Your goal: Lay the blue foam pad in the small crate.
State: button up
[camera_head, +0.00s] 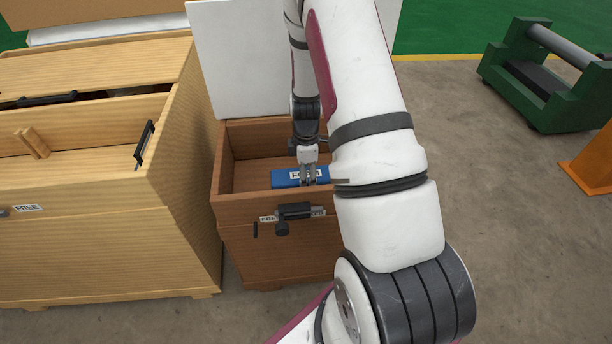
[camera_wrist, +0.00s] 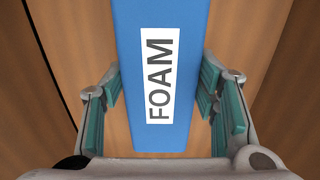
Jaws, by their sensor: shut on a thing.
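The blue foam pad (camera_head: 286,178) has a white label reading FOAM. It is in my gripper (camera_head: 308,179), at the opening of the small brown wooden crate (camera_head: 224,196). In the wrist view the pad (camera_wrist: 190,40) runs lengthwise between the two teal-padded fingers of my gripper (camera_wrist: 162,105), with brown wood on both sides. Slim gaps seem to show beside the pad there. My arm hides the crate's right part. I cannot tell whether the pad touches the crate floor.
A larger pale wooden crate (camera_head: 110,235) marked FREE stands close on the left, its lid (camera_head: 100,65) partly on. A white panel (camera_head: 235,60) rises behind the small crate. A green stand (camera_head: 545,75) and an orange piece (camera_head: 592,165) are at right, with bare floor between.

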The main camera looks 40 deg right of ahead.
jog(key=shift+f, duration=0.1)
jog(key=o, duration=1.1)
jog(key=shift+o, duration=0.2)
